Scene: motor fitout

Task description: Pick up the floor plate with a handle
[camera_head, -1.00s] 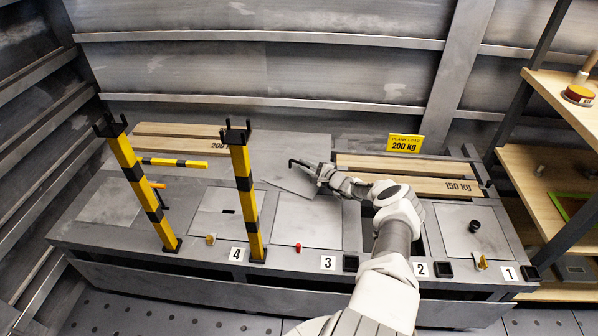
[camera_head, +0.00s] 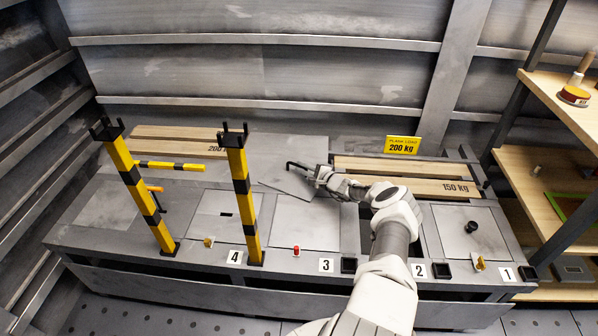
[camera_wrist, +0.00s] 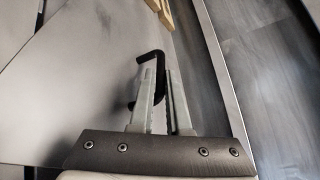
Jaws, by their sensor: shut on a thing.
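A grey metal floor plate (camera_head: 286,181) with a black bent handle (camera_head: 298,166) shows in the head view, behind the bay marked 3. Its near edge overlaps the bay 3 cover, and it looks tilted. My gripper (camera_head: 314,171) reaches to it from the right. In the wrist view, the plate (camera_wrist: 82,75) fills the left side. The fingers of my gripper (camera_wrist: 162,88) are shut on the handle (camera_wrist: 151,57), which hooks up between them. The lower part of the handle is partly hidden by the left finger.
Two yellow-and-black posts (camera_head: 244,192) stand left of the plate. Wooden planks (camera_head: 405,184) lie at the back right by a yellow sign (camera_head: 403,145). An open gap (camera_head: 413,249) is beside bay 2. A wooden shelf (camera_head: 545,200) stands at the right.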

